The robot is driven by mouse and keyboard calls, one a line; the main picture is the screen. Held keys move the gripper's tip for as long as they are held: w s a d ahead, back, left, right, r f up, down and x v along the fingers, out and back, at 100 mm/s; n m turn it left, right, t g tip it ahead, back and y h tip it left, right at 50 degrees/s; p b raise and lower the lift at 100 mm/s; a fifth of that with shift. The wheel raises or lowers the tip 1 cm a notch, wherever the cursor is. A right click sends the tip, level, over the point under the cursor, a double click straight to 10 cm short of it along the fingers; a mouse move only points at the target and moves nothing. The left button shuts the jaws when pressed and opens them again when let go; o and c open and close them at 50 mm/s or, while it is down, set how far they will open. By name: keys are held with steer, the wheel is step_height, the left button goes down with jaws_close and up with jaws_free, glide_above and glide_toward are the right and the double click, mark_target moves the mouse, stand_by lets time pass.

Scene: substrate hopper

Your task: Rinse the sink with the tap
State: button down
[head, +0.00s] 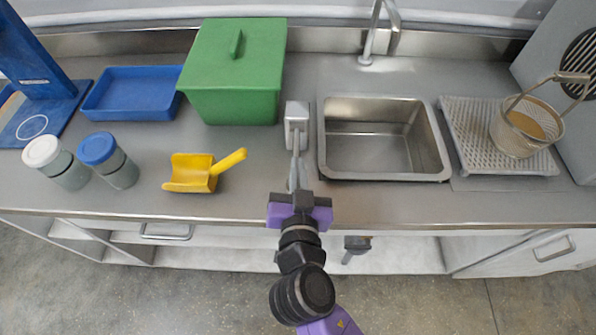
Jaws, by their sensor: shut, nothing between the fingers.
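The steel sink (368,153) is set in the counter right of centre, and its basin looks empty. The tap (372,38) rises behind the sink at the back wall; its upper end is cut off by the picture's edge. I see no water running. A grey block with a long thin lever (296,115) stands on the counter just left of the sink. My gripper (301,197) is at the counter's front edge, in line with the near end of that lever. It is shut and appears empty.
A green lidded bin (235,75), a blue tray (133,94), a yellow scoop (195,174) and two lidded jars (70,174) stand left. A drainer (467,131) holding a basket (515,138) is right of the sink. Counter between scoop and lever is clear.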

steer(key=shift+f+t+b, duration=1.7)
steer(key=shift+f+b, duration=0.85)
steer(key=shift+b, duration=6.2)
steer(key=f+t+b, duration=0.1)
steer(key=b, duration=0.6)
steer(key=shift+w, duration=0.15)
steer(key=t+b, duration=0.1)
steer(key=b, duration=0.1)
steer(key=shift+w+f+b, duration=0.1)
steer(key=shift+f+b, duration=0.1)
steer(key=shift+b, duration=0.1)
steer(key=shift+f, duration=0.2)
steer(key=b+v, duration=0.1)
steer(key=v, duration=0.6)
steer(key=shift+r+b, duration=0.1)
steer(key=shift+b, duration=0.3)
steer(key=shift+s+d+r, duration=0.1)
steer(key=shift+s+r, duration=0.15)
steer(key=shift+s, duration=0.2)
steer(key=shift+r+n+y, duration=0.1)
steer(key=shift+n+y, duration=0.2)
steer(key=shift+y, duration=0.1)
